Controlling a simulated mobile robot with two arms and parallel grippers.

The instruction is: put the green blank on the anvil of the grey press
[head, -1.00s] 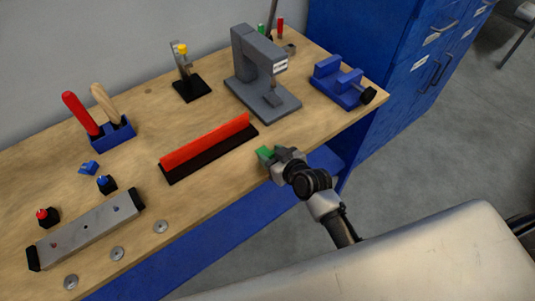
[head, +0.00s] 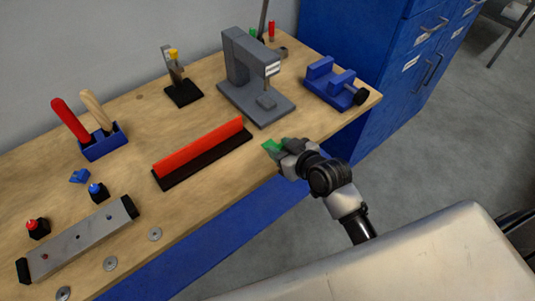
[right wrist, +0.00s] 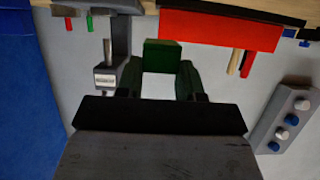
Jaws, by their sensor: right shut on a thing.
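The green blank (head: 272,146) is in the jaws of my right gripper (head: 282,147), above the front edge of the bench. In the right wrist view the green blank (right wrist: 163,55) sits between the fingertips. The grey press (head: 240,60) stands further back on the bench, up and left of the gripper. Its anvil (head: 265,102) is a small block on the base below the ram, with nothing seen lying on it. The blank is apart from the press. The press (right wrist: 112,50) also shows upside down in the right wrist view. My left gripper is not in view.
A red-topped black bar (head: 200,148) lies left of the gripper. A blue vise (head: 335,82) is right of the press. A black stand (head: 183,92) is left of the press. The bench top (head: 225,180) between gripper and press is clear.

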